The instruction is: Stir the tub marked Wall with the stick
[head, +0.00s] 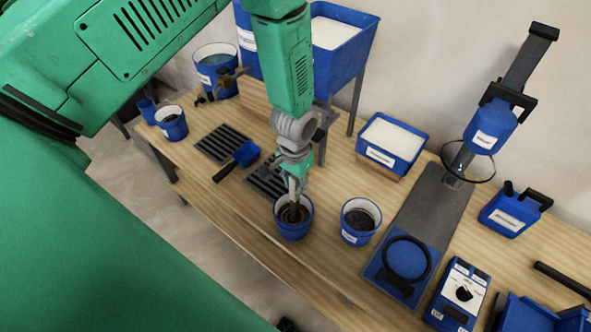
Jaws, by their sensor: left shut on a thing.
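My left gripper (294,192) reaches straight down over a small blue tub (293,231) and is shut on the stick. The stick is mostly hidden by the fingers, and its lower end appears to be inside this tub. The tub holds dark grey-brown material and stands upright. A second blue tub (349,236) with dark contents and a white label stands just to its right, apart from it. I cannot read on either tub which one is marked Wall. My right gripper is out of view.
A blue scoop (247,153) and dark grates (222,143) lie to the left. A blue tray (392,144) stands behind. A grey stand (434,205) with a black ring (407,259) and a blue device (458,293) are to the right. The wooden table's front edge is close.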

